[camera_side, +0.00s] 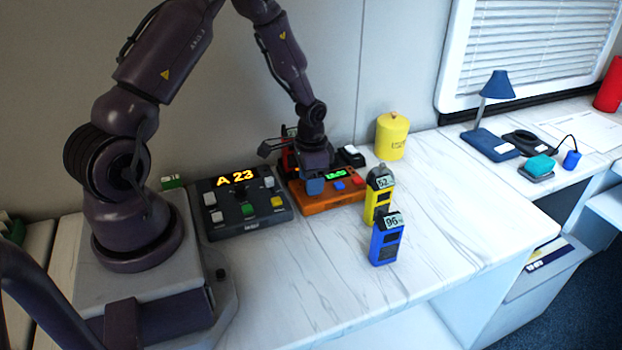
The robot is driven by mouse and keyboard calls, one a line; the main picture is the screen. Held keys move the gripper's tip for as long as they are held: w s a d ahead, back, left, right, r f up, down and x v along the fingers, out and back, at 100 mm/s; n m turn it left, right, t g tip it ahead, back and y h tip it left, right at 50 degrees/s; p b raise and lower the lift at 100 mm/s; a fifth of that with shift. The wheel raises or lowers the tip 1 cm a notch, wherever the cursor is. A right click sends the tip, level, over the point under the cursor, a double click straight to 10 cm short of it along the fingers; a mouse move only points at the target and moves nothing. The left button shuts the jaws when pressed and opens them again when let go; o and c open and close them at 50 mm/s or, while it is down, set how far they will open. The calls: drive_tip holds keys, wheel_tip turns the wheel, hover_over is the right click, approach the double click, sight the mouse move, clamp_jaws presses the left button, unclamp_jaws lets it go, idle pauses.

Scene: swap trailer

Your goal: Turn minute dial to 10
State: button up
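No dial marked for minutes can be made out.
A yellow handset (377,205) marked 52 and a blue handset (385,246) marked 96 stand right of the orange box. A yellow canister (392,137) stands behind. The counter's front middle is clear.

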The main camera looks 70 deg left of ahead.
sight(304, 194)
drive_tip(key=shift+o, duration=0.3)
wheel_tip(304, 194, up, 13)
idle(0.5)
drive_tip(key=s+d+r+n+t, duration=0.1)
drive_tip(key=s+d+r+t, duration=0.4)
drive_tip(key=s+d+r, duration=0.9)
drive_tip(key=d+r, duration=0.3)
drive_tip(key=r, duration=0.1)
drive_tip(key=shift+s+t, duration=0.2)
drive_tip(key=shift+t, duration=0.1)
